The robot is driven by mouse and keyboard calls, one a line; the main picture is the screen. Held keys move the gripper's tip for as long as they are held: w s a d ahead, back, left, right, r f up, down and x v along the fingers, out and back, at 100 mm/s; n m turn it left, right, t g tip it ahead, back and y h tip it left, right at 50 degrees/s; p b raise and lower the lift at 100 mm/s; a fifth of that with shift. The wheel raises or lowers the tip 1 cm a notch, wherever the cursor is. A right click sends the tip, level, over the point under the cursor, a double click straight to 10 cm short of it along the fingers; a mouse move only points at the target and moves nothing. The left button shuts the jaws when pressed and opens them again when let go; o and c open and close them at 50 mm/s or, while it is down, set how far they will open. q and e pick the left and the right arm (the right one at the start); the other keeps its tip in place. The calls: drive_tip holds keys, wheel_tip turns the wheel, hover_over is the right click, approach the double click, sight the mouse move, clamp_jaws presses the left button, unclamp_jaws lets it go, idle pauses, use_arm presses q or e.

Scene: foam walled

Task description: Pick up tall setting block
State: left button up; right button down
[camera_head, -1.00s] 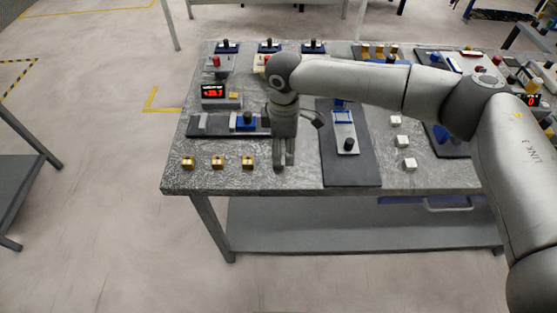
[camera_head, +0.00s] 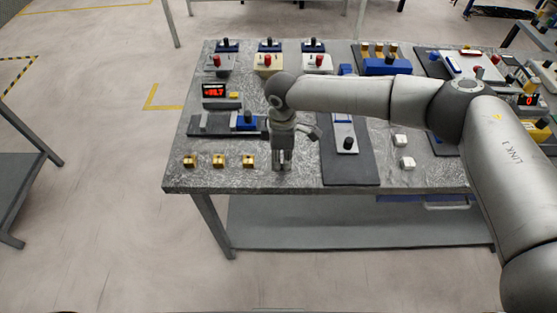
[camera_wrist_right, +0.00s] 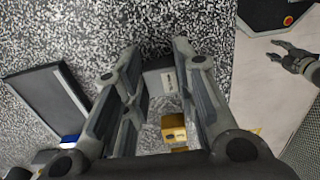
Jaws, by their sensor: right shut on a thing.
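My right gripper (camera_head: 281,164) points down near the front edge of the grey speckled table (camera_head: 230,178). In the right wrist view, my right gripper (camera_wrist_right: 158,95) is shut on a grey block (camera_wrist_right: 160,80) with a small pale label, probably the tall setting block. The fingers hide its sides, and its height cannot be told. In the head view the block is hidden by the gripper. My left gripper (camera_wrist_right: 286,54) shows at the right of the right wrist view, off the table, its fingers apart and empty.
Several gold blocks (camera_head: 219,161) stand in a row left of the right gripper; one gold block (camera_wrist_right: 173,127) shows in the wrist view. A dark mat (camera_head: 350,172) with a slide fixture lies to the right, then white cubes (camera_head: 407,163). A red display (camera_head: 214,92) stands behind.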

drive_tip(key=shift+r, duration=0.15)
drive_tip(key=shift+r+b, duration=0.4)
drive_tip(key=shift+r, duration=0.15)
drive_tip(key=s+r+b, duration=0.3)
drive_tip(key=s+r, duration=0.9)
drive_tip(key=s, duration=0.2)
drive_tip(key=w+d+r+m, duration=0.1)
drive_tip(key=w+d+m, duration=0.1)
drive_tip(key=d+m, duration=1.6)
drive_tip(key=shift+d, duration=0.2)
